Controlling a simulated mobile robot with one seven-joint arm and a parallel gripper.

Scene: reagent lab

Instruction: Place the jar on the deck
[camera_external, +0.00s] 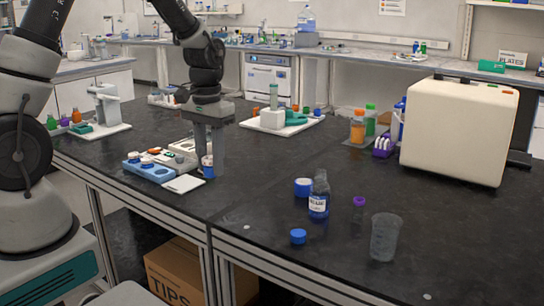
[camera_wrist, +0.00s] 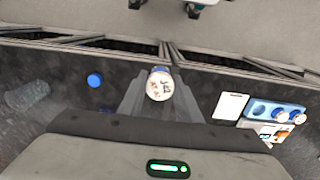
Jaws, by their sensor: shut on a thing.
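My gripper (camera_external: 208,172) points straight down over the black bench near its front edge. It is shut on a small jar (camera_external: 207,161) with a white and blue look, mostly hidden by the fingers. In the wrist view, the jar (camera_wrist: 160,85) shows a round whitish top with dark writing and a blue edge between the fingers. I cannot tell whether its base touches the bench. Left of the gripper lie a white flat plate (camera_external: 184,184) and a blue rack (camera_external: 148,172). Both also show at the right in the wrist view, the plate (camera_wrist: 230,107) and the rack (camera_wrist: 262,110). I cannot tell which surface is the deck.
To the right stand a labelled bottle (camera_external: 319,196), a blue cap (camera_external: 298,237), a blue-lidded container (camera_external: 303,187), a purple-capped vial (camera_external: 358,212) and a clear beaker (camera_external: 385,238). A large cream machine (camera_external: 455,130) stands behind them. Bare bench lies between the gripper and the bottle.

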